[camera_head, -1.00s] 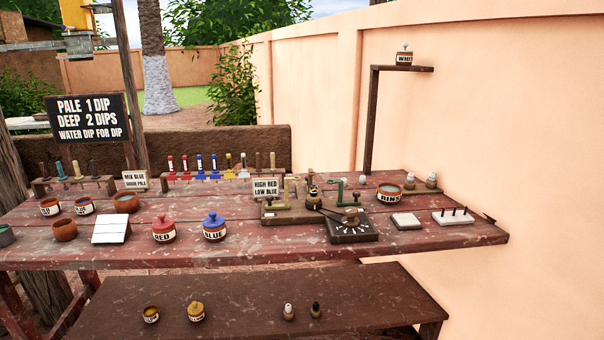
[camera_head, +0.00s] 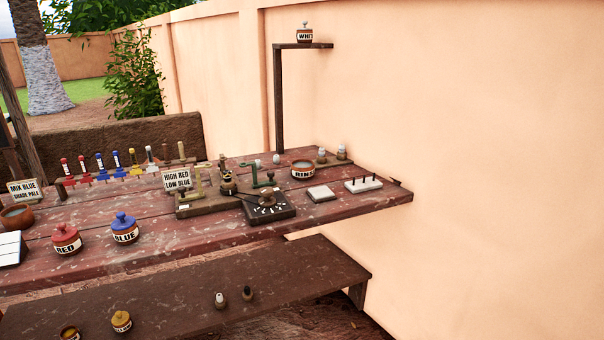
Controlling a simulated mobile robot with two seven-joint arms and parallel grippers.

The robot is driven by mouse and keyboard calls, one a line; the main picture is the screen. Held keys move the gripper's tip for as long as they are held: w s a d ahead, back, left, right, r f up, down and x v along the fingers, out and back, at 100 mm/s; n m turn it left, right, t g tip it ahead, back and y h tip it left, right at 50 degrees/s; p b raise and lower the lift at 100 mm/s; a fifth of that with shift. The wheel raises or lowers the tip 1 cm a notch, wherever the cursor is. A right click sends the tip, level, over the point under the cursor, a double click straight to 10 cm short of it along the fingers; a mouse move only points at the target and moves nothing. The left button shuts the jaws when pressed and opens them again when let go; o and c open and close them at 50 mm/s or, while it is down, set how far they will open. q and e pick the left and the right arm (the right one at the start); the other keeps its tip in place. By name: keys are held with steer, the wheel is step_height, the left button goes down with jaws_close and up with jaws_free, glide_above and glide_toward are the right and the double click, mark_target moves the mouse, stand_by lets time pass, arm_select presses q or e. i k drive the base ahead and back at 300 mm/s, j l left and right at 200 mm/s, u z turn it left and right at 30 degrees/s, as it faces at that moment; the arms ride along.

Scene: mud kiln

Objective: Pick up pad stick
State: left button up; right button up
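A row of upright sticks stands in a rack at the back of the table, in the left part of the head view. They include red sticks (camera_head: 83,170), blue sticks (camera_head: 117,163), a pale one (camera_head: 151,158) and brown ones (camera_head: 182,151). I cannot tell which is the pad stick. A small pale square pad (camera_head: 321,194) lies flat towards the table's right end. Beside it is a white block with dark pegs (camera_head: 363,184). Neither of my grippers is in view.
The worn red table (camera_head: 330,212) also holds a RED jar (camera_head: 66,239), a BLUE jar (camera_head: 125,228), a dial board (camera_head: 268,208) and a RINSE bowl (camera_head: 303,171). A lower bench (camera_head: 290,270) stands in front with small bottles. A wall (camera_head: 480,170) bounds the right.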

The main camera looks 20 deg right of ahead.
mark_target(182, 157)
steer(key=i+l+u, duration=0.15)
steer(key=i+l, duration=0.8)
steer(key=i, duration=0.05)
